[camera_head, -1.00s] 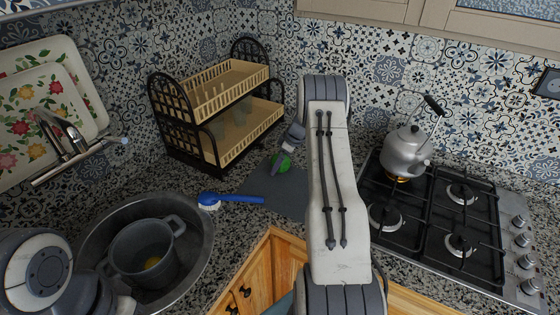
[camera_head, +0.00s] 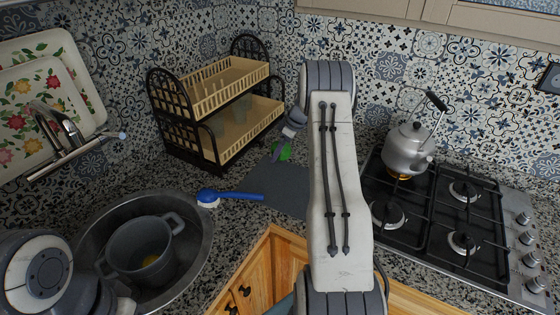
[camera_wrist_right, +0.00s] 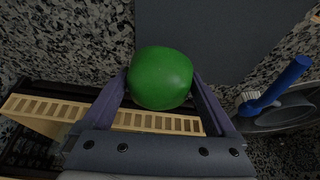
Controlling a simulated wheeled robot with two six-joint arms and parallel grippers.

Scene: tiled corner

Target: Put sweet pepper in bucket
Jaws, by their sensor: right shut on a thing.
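The green sweet pepper (camera_head: 286,153) shows small beside my right arm, near the dish rack. In the right wrist view the pepper (camera_wrist_right: 160,78) fills the space between the two fingers. My right gripper (camera_head: 279,150) is shut on it, with a finger along each side. The grey two-handled bucket (camera_head: 128,245) stands in the round sink at lower left, its mouth up, with something yellow inside. The bucket is well to the left of the pepper. My left arm shows at the lower left corner, but its fingers are not visible.
A blue-handled brush (camera_head: 235,196) lies between the sink (camera_head: 203,245) and the dark mat (camera_head: 275,190). A two-tier dish rack (camera_head: 238,135) stands behind. The faucet (camera_head: 65,140) overhangs the sink's back. A kettle (camera_head: 407,150) sits on the gas stove (camera_head: 430,215) at right.

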